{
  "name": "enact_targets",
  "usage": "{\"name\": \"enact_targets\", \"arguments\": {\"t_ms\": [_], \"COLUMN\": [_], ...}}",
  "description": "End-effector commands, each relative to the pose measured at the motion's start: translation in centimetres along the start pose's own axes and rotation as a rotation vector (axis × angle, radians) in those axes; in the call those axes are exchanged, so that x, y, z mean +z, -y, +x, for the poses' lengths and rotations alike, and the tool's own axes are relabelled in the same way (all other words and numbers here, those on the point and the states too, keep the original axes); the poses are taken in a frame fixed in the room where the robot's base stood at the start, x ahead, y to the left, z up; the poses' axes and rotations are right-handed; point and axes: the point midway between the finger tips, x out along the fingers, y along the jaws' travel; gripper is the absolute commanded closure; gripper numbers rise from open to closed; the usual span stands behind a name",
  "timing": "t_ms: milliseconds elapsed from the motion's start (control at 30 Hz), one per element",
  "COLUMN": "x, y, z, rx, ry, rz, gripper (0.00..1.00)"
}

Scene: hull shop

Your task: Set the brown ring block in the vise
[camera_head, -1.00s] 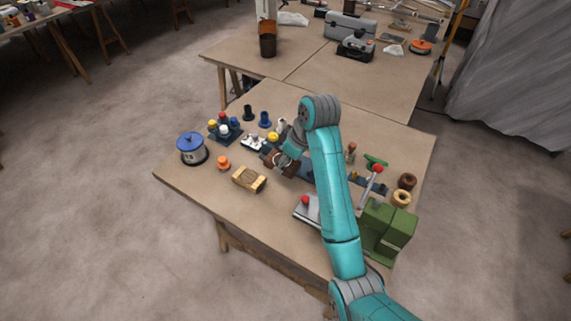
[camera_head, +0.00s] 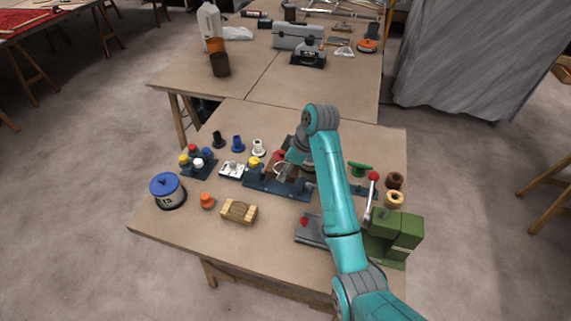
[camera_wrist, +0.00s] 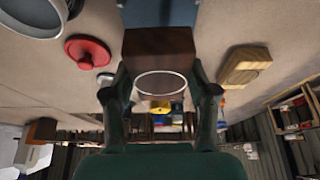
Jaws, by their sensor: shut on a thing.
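The brown ring block (camera_wrist: 158,45) is held between the fingertips of my gripper in the wrist view. A thin pale ring outline shows on its near side. My gripper (camera_head: 283,172) is shut on it over the long blue vise (camera_head: 262,184) in the head view. Blue metal of the vise also shows beyond the block in the wrist view (camera_wrist: 158,12). My wrist and fingers partly hide the block and vise in the head view. I cannot tell whether the block touches the vise.
A wooden block with pale ends (camera_head: 239,211) lies in front of the vise. A grey plate with a red knob (camera_head: 311,231) and a green machine (camera_head: 397,231) stand to the right. Several pegs stand behind the vise at left.

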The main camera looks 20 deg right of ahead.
Motion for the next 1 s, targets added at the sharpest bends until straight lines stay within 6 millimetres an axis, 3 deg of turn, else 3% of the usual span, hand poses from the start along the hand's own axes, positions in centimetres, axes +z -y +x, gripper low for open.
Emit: {"name": "enact_targets", "arguments": {"t_ms": [400, 1000], "x": [1.3, 1.4], "y": [0.0, 0.0], "z": [3.0, 3.4], "rx": [0.0, 0.001], "ry": [0.001, 0.0], "rz": [0.0, 0.0], "gripper": [0.8, 0.8]}}
